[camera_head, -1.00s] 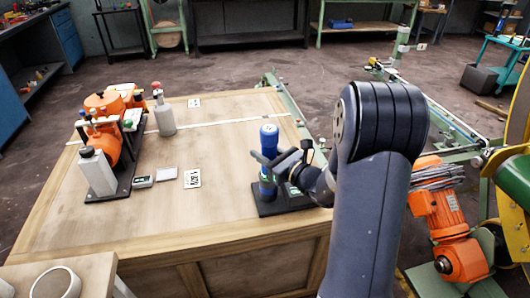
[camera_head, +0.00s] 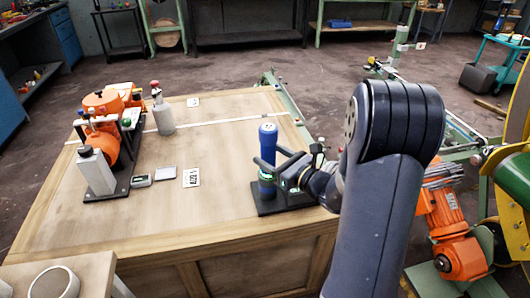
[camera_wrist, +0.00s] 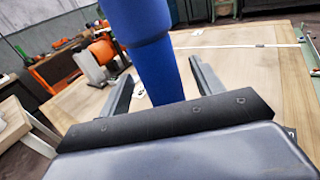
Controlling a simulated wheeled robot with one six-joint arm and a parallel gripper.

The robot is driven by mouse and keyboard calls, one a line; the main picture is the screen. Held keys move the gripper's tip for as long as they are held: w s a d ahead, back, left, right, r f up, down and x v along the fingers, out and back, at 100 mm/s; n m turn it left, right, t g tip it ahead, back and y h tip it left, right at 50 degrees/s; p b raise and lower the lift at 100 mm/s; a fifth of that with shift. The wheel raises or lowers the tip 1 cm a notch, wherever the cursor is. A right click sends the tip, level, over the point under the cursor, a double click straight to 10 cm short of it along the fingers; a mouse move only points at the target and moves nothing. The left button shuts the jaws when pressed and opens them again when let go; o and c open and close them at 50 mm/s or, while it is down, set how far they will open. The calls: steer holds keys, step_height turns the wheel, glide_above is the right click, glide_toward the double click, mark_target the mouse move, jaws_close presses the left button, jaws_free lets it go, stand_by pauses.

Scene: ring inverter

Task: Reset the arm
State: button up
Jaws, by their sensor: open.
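A blue cylinder (camera_head: 268,139) stands upright on a black base plate (camera_head: 268,208) near the front right of the wooden table. My gripper (camera_head: 268,168) reaches in from the right, its two fingers around the cylinder's middle. In the wrist view, the blue cylinder (camera_wrist: 155,60) rises between the open fingers, with gaps at both sides. Part of the cylinder behind the fingers is hidden in the head view. My arm comes down from the right side.
The wooden table (camera_head: 225,150) holds an orange machine (camera_head: 105,115) at left, a grey bottle (camera_head: 162,112), a small meter (camera_head: 141,181) and a printed card (camera_head: 191,178). An orange motor (camera_head: 450,225) stands right of my arm. The table's middle is clear.

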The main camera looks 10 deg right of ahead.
steer(key=v, duration=0.7)
steer(key=shift+s+d, duration=0.2)
steer(key=shift+s, duration=0.15)
steer(key=shift+w, duration=0.1)
steer(key=x, duration=1)
steer(key=shift+w+a, duration=0.15)
steer(key=shift+a, duration=0.05)
steer(key=shift+w+r, duration=0.15)
steer(key=shift+w, duration=0.05)
steer(key=shift+s+p, duration=0.1)
steer(key=shift+p, duration=0.25)
